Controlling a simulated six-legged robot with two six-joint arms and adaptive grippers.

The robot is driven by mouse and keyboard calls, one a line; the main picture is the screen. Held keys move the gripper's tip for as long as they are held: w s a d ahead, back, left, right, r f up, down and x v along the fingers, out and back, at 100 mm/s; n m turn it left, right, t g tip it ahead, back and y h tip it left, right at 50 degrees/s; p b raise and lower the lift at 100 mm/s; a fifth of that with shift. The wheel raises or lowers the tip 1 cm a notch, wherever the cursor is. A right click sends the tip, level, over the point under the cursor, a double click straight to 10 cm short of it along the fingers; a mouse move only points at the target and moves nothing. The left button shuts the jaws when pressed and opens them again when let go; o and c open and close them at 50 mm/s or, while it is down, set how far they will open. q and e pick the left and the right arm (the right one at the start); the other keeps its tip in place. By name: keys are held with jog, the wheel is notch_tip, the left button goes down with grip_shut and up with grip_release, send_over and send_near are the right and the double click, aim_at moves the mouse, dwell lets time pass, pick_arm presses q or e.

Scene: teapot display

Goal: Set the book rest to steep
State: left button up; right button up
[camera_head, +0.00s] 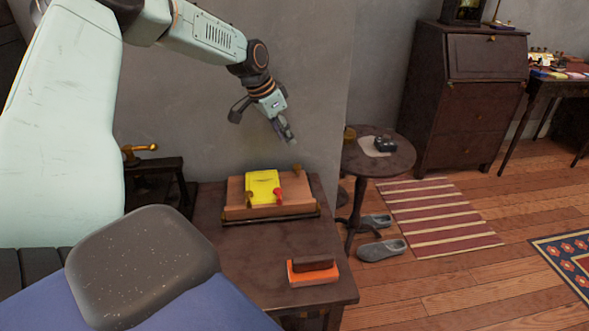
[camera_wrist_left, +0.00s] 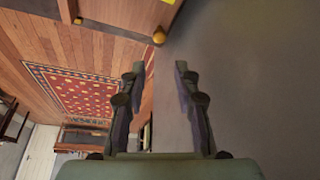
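The book rest (camera_head: 236,205) stands on a dark wooden table, a wooden board with a ledge at its front. A yellow book (camera_head: 263,186) lies on it, with a red piece at the book's lower right. A small brass knob (camera_head: 296,168) shows at the rest's upper right corner. The knob also shows in the left wrist view (camera_wrist_left: 159,36). My left gripper (camera_head: 287,136) is above and behind the rest, apart from it. In the left wrist view its two fingers (camera_wrist_left: 157,72) are spread with nothing between them. My right gripper is not in view.
An orange and dark red block (camera_head: 313,271) lies near the table's front (camera_head: 250,262). A round side table (camera_head: 398,163) with a small dark object stands to the right. Grey slippers (camera_head: 381,250) and a striped rug (camera_head: 440,222) lie on the floor. A grey wall is behind.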

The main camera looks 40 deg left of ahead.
aim_at(296, 166)
pick_arm(q)
jog(key=b+x, duration=0.1)
jog(key=x, duration=0.2)
jog(key=b+x, duration=0.2)
jog(key=x, duration=0.1)
jog(key=b+x, duration=0.2)
jog(key=x, duration=0.2)
jog(key=shift+s+f, duration=0.2)
jog(key=shift+s, duration=0.25)
jog(key=shift+r, duration=0.1)
jog(key=c, duration=0.3)
grip_shut()
